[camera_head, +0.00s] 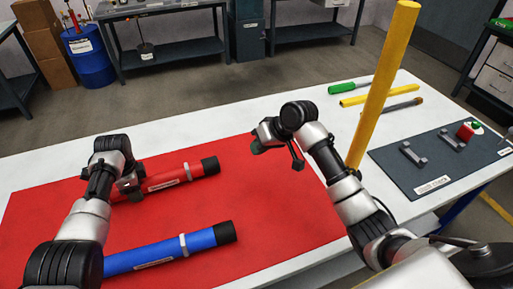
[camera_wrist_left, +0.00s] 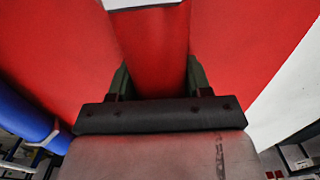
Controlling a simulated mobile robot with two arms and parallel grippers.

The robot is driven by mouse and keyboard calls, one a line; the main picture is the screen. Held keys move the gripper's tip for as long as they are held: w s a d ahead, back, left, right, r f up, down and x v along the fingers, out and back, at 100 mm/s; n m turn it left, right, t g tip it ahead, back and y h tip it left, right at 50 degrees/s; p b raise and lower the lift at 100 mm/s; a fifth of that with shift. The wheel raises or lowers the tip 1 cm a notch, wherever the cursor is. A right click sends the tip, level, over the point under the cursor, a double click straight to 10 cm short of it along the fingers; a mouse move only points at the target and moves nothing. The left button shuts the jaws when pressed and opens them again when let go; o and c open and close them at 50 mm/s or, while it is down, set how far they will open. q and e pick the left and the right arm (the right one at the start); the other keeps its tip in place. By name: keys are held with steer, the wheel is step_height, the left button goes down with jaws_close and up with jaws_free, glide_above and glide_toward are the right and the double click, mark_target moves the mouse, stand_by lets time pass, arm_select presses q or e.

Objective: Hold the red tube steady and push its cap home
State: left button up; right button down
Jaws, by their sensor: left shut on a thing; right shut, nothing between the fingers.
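The red tube (camera_head: 160,182) lies on the red mat (camera_head: 285,210), its black cap (camera_head: 210,165) on the right end. A pale band and a white label sit along the tube. My left gripper (camera_head: 129,187) is shut around the tube, left of the label. In the left wrist view the tube (camera_wrist_left: 152,50) runs between the two fingers. My right gripper (camera_head: 277,150) is shut and empty above the mat, to the right of the cap and apart from it. Whether the cap is fully seated cannot be told.
A blue tube (camera_head: 165,252) with a black cap lies nearer on the mat. A yellow post (camera_head: 383,85) stands beside my right arm.

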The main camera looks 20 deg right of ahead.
arm_select(q)
steer(key=o, duration=1.2)
